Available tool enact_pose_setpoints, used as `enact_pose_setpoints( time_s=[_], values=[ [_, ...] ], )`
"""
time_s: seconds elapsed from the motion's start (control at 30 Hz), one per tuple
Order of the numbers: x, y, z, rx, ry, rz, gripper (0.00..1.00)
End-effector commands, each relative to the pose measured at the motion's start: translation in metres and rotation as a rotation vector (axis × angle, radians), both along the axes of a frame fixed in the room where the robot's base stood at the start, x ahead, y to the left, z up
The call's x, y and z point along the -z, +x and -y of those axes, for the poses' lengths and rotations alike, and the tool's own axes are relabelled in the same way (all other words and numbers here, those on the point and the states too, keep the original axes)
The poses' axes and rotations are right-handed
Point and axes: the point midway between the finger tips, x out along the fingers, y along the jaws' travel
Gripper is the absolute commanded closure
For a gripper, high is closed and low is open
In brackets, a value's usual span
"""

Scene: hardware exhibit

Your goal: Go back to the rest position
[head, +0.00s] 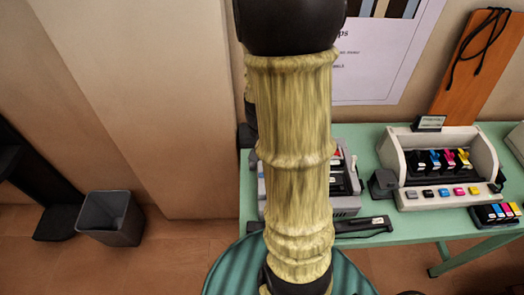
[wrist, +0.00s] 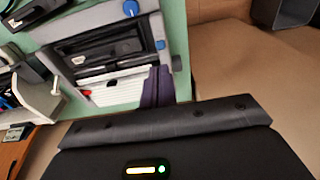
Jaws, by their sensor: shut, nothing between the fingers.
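My gripper (wrist: 157,87) shows in the wrist view as two dark fingers closed together with nothing between them. In the head view my own arm, in a yellowish sleeve, fills the middle and hides my gripper. Part of the grey device (head: 346,205) shows there beside the arm, on the green table (head: 375,256).
A white-and-black machine with coloured cartridges (head: 440,165) stands on the table at right. A black bar (head: 362,226) lies near the table's front edge. A small cartridge box (head: 496,214) sits at far right. A grey bin (head: 111,218) stands on the open floor at left.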

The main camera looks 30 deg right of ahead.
Motion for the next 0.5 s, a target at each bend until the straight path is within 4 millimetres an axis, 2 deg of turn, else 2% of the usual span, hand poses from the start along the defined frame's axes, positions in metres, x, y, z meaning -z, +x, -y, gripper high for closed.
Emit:
enact_pose_setpoints(
  time_s=[0.37, 0.47, 0.5],
  values=[
    [-0.002, -0.001, -0.003, -0.007, 0.001, 0.002, 1.00],
    [-0.008, 0.000, -0.019, -0.068, -0.003, 0.018, 1.00],
    [-0.012, 0.001, -0.030, -0.113, -0.005, 0.031, 1.00]
  ],
)
